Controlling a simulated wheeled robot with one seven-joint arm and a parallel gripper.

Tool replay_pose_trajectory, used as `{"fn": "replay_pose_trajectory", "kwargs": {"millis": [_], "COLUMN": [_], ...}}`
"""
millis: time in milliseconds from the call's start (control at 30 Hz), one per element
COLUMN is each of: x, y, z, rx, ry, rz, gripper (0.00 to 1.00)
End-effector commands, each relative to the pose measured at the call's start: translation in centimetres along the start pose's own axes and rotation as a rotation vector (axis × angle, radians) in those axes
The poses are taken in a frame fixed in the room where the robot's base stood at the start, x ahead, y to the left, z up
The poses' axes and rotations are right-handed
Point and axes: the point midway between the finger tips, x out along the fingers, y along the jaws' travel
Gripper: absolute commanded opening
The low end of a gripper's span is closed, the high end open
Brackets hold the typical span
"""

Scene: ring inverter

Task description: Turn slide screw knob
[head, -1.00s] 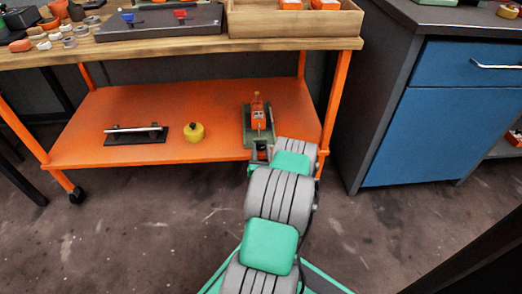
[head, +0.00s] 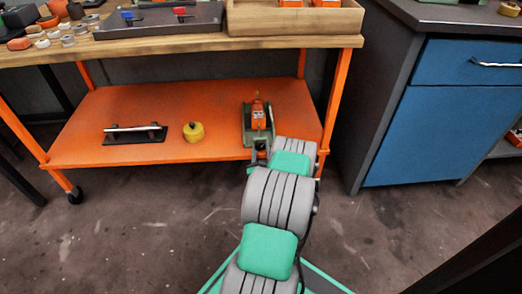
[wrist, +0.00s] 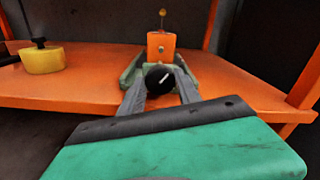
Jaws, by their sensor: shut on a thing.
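The slide screw device stands on the orange lower shelf, with a green base (head: 247,128) and an orange block (head: 258,117) topped by a small knob on a pin. In the wrist view its orange block (wrist: 161,46) is upright behind a round black knob (wrist: 158,78) with a white mark pointing up and right. My gripper (wrist: 160,92) is shut on the black knob, one finger on each side. In the head view my gripper (head: 259,154) is at the device's front end, partly hidden by my arm.
A yellow round weight (head: 194,132) and a dark plate with a metal handle (head: 135,129) stand left on the orange shelf (head: 215,110). An orange table leg (head: 333,100) is close on the right. A blue cabinet (head: 440,135) stands further right. The wooden tabletop (head: 150,45) is above.

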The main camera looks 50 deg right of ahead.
Motion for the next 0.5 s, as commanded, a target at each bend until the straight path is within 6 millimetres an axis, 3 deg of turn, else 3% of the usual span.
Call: {"fn": "replay_pose_trajectory", "kwargs": {"millis": [500], "x": [0.03], "y": [0.06], "z": [0.02], "rx": [-0.111], "ry": [-0.001], "rz": [0.002], "gripper": [0.00]}}
